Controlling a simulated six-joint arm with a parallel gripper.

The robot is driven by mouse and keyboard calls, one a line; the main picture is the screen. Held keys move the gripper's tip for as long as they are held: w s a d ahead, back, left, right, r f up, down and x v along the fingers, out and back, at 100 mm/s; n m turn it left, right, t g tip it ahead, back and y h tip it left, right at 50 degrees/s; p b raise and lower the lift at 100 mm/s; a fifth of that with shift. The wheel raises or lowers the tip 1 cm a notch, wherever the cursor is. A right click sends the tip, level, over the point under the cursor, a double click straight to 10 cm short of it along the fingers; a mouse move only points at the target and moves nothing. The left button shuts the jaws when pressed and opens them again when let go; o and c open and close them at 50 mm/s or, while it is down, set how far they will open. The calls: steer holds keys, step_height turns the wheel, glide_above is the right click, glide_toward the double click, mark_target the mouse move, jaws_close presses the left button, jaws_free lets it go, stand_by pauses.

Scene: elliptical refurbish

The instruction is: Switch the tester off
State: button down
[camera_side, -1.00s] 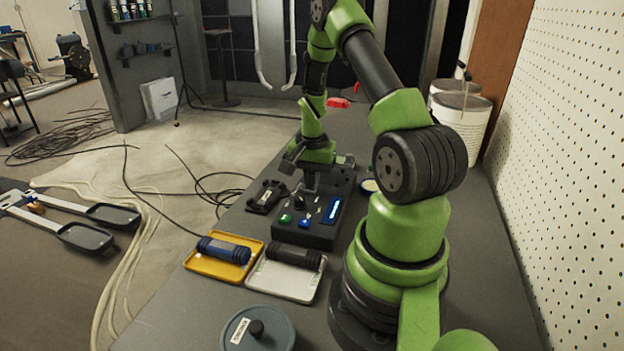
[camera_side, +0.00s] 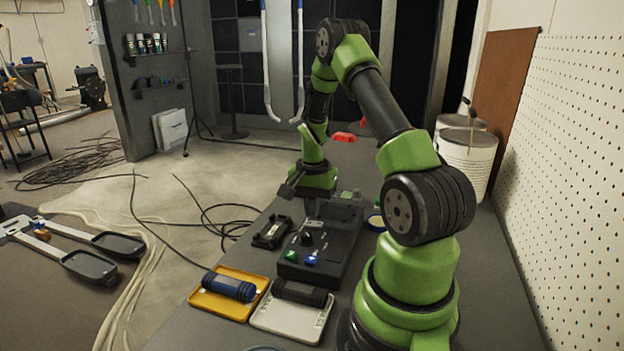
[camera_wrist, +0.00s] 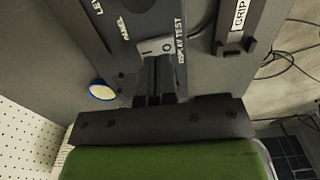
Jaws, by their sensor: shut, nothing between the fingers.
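The tester (camera_side: 338,246) is a dark box on the bench, with a green button (camera_side: 291,256), a blue button (camera_side: 311,260) and a black knob (camera_side: 306,240). Its display strip shows no lit blue now. My gripper (camera_side: 312,212) is shut and empty, pointing down over the tester's far end. In the wrist view, the closed fingers (camera_wrist: 155,68) are at the near edge of a pale rocker switch (camera_wrist: 154,45) marked I and O. The switch sits beside the words DISPLAY TEST. I cannot tell whether the fingers touch it, and they hide part of it.
A black holder (camera_side: 271,232), labelled GRIP in the wrist view (camera_wrist: 240,18), lies left of the tester. In front are a yellow tray (camera_side: 206,300) with a blue cylinder (camera_side: 230,285) and a white tray (camera_side: 283,320) with a black cylinder (camera_side: 300,292). A round blue-rimmed item (camera_wrist: 102,91) lies nearby.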

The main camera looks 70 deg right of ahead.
mark_target(311, 223)
step_height(311, 223, up, 12)
steer(key=shift+w+r, duration=0.15)
steer(key=shift+w, duration=0.05)
stand_by(0.4)
steer(key=w+a+r+n+t, duration=0.2)
steer(key=a+r+n, duration=0.1)
steer(key=a+r, duration=0.4)
steer(key=s+a+r+n+t, duration=0.1)
steer(key=s+a+n, duration=0.2)
steer(key=a, duration=0.3)
steer(key=s+a+r+n+t+y, duration=0.1)
steer(key=s+a+r+n+t, duration=0.1)
steer(key=a, duration=0.5)
steer(key=s+a+r+n+t+y, duration=0.1)
steer(key=s+a+r+n+t, duration=0.1)
steer(key=s+a+n, duration=0.2)
steer(key=a+n, duration=0.2)
steer(key=a, duration=0.1)
